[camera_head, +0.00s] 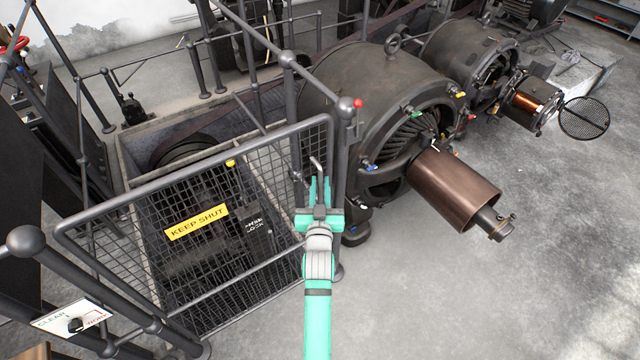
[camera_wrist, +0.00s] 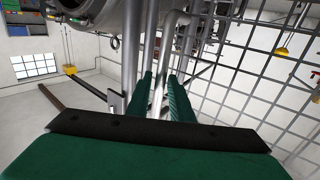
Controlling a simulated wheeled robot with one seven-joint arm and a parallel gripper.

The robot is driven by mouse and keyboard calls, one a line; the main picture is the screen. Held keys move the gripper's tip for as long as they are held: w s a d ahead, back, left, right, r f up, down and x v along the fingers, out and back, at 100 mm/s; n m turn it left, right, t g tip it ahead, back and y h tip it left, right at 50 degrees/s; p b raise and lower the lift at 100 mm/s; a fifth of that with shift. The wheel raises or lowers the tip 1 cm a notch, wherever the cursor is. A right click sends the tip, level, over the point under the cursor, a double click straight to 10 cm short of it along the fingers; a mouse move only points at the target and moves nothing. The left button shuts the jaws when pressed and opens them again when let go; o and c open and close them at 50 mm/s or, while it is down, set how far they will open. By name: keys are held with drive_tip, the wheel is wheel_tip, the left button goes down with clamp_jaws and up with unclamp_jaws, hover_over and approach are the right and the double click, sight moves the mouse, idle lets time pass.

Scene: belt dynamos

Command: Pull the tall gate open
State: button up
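The tall gate (camera_head: 277,135) is a grey tube frame with wire mesh and a yellow KEEP SHUT sign (camera_head: 197,222). Its right edge stands close to a ball-topped post (camera_head: 345,150); I see no clear gap there. The mesh also shows at right in the wrist view (camera_wrist: 262,75). A grey upright handle (camera_head: 317,164) is near that edge. My green gripper (camera_head: 318,188) is at the handle. In the wrist view its two fingers (camera_wrist: 162,82) stand on either side of a grey bar, with little space between. Whether they press on it is unclear.
Behind the gate is a dark mesh-covered pit. Large dynamos (camera_head: 375,90) with a copper-coloured cylinder (camera_head: 455,188) stand right of the post. A CLEAR/WORK switch plate (camera_head: 75,322) is at lower left. The concrete floor (camera_head: 430,300) at lower right is clear.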

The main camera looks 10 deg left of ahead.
drive_tip(key=shift+w, duration=0.4)
clamp_jaws()
drive_tip(key=shift+s, duration=0.1)
